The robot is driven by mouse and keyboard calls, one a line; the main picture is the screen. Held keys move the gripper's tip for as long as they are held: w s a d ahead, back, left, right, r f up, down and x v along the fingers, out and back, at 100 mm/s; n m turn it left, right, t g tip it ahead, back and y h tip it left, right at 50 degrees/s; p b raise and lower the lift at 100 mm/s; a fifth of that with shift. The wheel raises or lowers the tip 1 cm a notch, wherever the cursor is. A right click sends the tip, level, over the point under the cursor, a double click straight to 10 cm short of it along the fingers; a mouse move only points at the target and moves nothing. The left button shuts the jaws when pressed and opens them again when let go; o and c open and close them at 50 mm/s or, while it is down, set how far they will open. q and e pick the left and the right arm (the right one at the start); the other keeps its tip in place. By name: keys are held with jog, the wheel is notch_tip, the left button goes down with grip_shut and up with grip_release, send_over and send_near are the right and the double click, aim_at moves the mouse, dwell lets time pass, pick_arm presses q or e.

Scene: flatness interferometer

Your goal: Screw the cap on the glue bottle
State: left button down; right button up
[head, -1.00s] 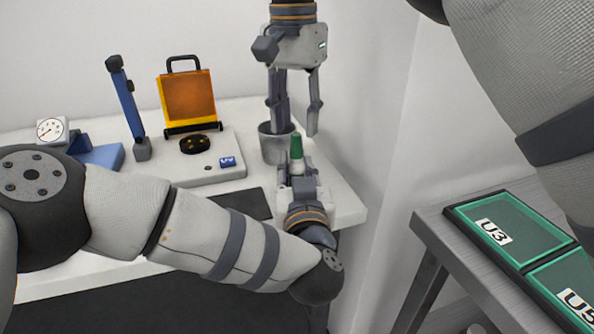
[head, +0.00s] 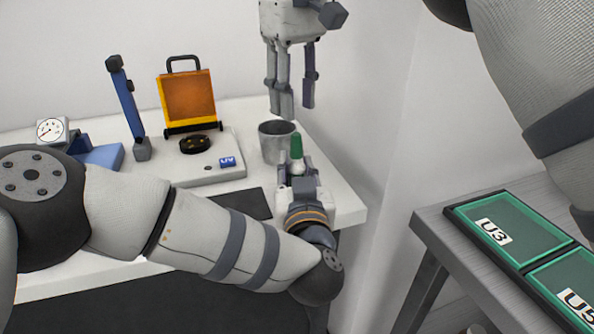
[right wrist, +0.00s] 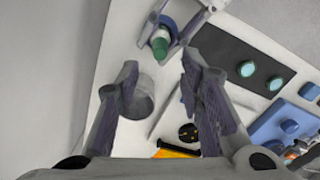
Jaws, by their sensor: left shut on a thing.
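The glue bottle (head: 298,168) is upright at the right end of the white bench, and mostly hidden by my left gripper. A green tapered cap (head: 297,147) sits on its top; I cannot tell how tightly. The cap also shows in the right wrist view (right wrist: 160,44). My left gripper (head: 298,173) is shut on the bottle, below the cap. My right gripper (head: 293,108) hangs above and behind the bottle, fingers pointing down. Its fingers are apart and empty; the right wrist view shows a clear gap between them (right wrist: 160,78).
A grey metal cup (head: 277,146) stands just behind the bottle. An orange panel (head: 188,97), a blue post (head: 127,102) and a dial gauge (head: 51,130) stand further left. A dark mat (head: 240,203) lies left of my left gripper. A side table (head: 440,228) with green-covered trays is at right.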

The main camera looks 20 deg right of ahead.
aim_at(296, 134)
notch_tip(296, 134, down, 8)
dwell(0.5)
grip_shut()
jog(key=shift+o, duration=0.6)
grip_release()
